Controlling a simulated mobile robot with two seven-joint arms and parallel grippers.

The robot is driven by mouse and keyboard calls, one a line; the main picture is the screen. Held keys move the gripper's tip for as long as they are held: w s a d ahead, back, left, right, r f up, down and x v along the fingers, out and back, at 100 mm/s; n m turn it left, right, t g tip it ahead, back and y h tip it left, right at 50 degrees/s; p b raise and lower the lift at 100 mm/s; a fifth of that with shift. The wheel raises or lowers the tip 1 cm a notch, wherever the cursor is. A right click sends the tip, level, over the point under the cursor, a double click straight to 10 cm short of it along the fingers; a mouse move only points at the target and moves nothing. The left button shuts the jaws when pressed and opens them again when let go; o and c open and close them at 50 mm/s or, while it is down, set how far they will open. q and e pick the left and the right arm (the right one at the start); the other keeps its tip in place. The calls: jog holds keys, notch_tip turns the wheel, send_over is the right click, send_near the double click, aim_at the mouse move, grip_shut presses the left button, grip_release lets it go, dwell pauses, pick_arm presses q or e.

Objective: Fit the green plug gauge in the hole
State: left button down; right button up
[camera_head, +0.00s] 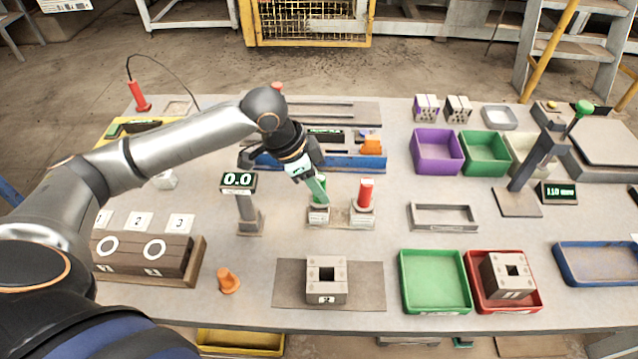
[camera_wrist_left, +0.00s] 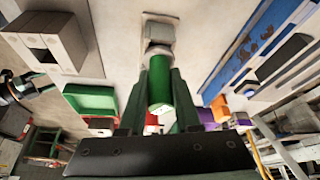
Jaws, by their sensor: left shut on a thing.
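The green plug gauge (camera_wrist_left: 160,82) is a green cylinder between the fingers of my left gripper (camera_head: 318,193). The gripper is shut on it, tilted down from the upper left. Below the green handle, a grey metal part (camera_wrist_left: 160,34) is at the gauge stand (camera_head: 341,215); I cannot tell whether the gauge is still seated there. A red gauge (camera_head: 364,193) stands upright on the stand's right end. A hollow brick marked 2 (camera_head: 327,292) sits on a brown mat (camera_head: 373,284), with a square hole in its top. My right gripper is not in view.
A second hollow brick (camera_head: 511,281) is in a red tray (camera_head: 474,267), beside an empty green tray (camera_head: 435,280). A display reading 0.0 (camera_head: 238,181) stands left of the gauges. An orange cone-like piece (camera_head: 228,281) lies left of the mat. An open grey frame (camera_head: 443,217) is at right.

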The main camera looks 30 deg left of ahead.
pick_arm(q)
jog(key=shift+f, duration=0.2)
jog(key=c, duration=0.5)
grip_release()
jog(key=v, duration=1.2)
jog(key=shift+r+p, duration=0.25)
jog(key=shift+p, duration=0.1)
